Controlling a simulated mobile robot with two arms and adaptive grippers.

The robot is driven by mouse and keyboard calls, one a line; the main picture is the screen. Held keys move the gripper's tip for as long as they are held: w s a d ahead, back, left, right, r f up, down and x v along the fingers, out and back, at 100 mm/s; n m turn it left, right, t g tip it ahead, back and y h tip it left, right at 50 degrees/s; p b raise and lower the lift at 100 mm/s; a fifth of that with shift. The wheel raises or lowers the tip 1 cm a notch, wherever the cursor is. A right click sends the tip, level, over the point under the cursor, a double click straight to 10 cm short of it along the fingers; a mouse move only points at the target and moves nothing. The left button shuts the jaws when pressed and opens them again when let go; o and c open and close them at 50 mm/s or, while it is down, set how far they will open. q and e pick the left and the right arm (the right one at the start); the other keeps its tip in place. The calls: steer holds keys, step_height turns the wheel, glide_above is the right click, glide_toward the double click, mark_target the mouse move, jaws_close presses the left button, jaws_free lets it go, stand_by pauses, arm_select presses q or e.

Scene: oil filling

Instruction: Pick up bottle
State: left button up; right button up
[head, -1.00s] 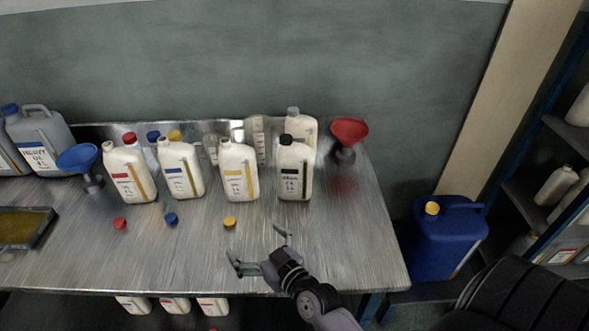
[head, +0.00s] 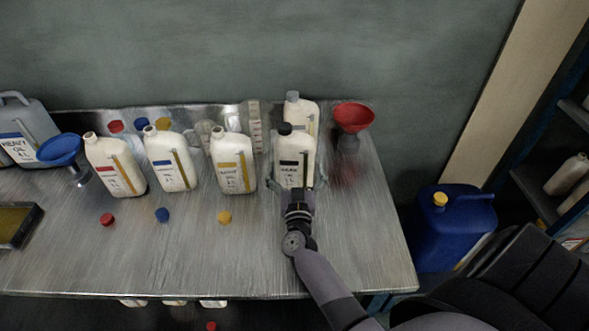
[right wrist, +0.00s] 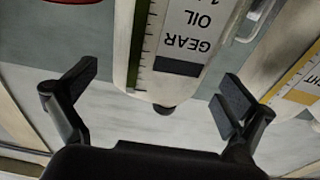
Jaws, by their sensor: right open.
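The bottle in front of my right gripper is white with a black cap and a black-striped label (head: 295,150). In the right wrist view the same bottle (right wrist: 170,45) appears upside down, and its label reads "GEAR OIL". My right gripper (head: 297,183) is open, with one finger on each side of the bottle's lower part. In the right wrist view the open fingers (right wrist: 155,100) show gaps on both sides of the bottle. My left gripper is not in view.
Uncapped white bottles with yellow (head: 233,165), blue (head: 170,165) and red (head: 115,170) labels stand to the left. Loose caps lie before them. A grey-capped bottle (head: 300,105) stands behind, and a red funnel (head: 352,116) stands right. The table front (head: 180,260) is clear.

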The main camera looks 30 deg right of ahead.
steer(key=shift+w+d+f+b, duration=0.1)
steer(key=shift+w+d+b, duration=0.2)
steer(key=shift+w+b, duration=0.15)
steer(key=x, duration=0.1)
steer(key=b+x, duration=0.1)
steer(key=x, duration=0.1)
steer(key=b+x, duration=0.1)
steer(key=shift+w+f, duration=0.25)
steer(key=shift+w+d, duration=0.1)
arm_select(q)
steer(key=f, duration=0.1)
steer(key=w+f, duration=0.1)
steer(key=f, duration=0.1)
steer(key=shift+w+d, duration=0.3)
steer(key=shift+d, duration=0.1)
arm_select(e)
steer(key=shift+r, duration=0.15)
steer(key=shift+c, duration=0.6)
steer(key=c, duration=1.5)
steer(key=shift+r, duration=0.15)
steer(key=shift+c, duration=0.3)
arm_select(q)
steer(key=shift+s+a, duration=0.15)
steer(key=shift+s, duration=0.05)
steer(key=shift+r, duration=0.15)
